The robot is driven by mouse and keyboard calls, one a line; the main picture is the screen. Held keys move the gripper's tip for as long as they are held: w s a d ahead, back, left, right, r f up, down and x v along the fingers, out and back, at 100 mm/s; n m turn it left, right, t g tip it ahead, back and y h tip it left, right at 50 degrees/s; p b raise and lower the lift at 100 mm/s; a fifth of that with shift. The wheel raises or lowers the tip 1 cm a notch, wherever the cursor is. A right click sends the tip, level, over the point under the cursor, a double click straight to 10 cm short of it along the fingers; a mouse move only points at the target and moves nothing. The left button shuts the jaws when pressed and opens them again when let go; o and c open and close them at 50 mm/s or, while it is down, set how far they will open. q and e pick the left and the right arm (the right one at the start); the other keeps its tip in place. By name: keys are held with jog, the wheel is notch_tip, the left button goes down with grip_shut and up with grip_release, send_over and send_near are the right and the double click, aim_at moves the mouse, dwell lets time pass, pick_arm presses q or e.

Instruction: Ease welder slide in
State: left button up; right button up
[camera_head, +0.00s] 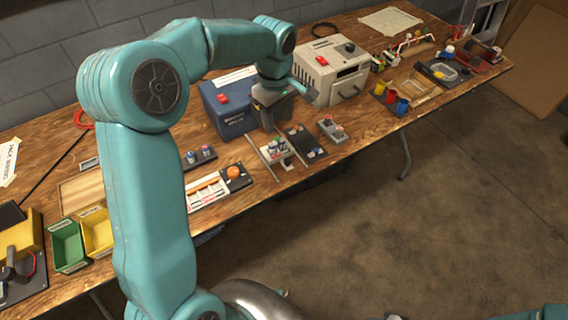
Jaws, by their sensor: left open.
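My left gripper (270,122) reaches over the bench from the left and points down. It is open, with its dark fingers just behind a small slide-like fixture (276,150) that has thin rails and pale blocks on it. I cannot tell whether the fingers touch the fixture. A blue box (226,112) with a red switch stands just left of the gripper and is partly covered by it. A pale grey machine (334,72) with a red switch and a vented front stands to the right. Which of these is the welder is not clear. My right gripper is not in view.
A dark block (306,141) and a grey block (332,129) sit right of the fixture. Green (68,245) and yellow bins stand far left. Coloured cups (391,97) are at right. Bare wood (375,125) lies near the front edge.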

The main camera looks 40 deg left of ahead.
aim_at(288, 160)
pick_arm(q)
jog(key=f, duration=0.5)
jog(key=w+d+f, duration=0.1)
jog(key=f, duration=0.4)
jog(key=w+f, duration=0.1)
jog(key=f, duration=0.4)
jog(key=shift+d+f, duration=0.3)
jog(key=shift+f, duration=0.05)
jog(key=shift+w+f, duration=0.1)
jog(key=shift+f, duration=0.25)
jog(key=shift+f+m, duration=0.15)
jog(key=shift+m, duration=0.15)
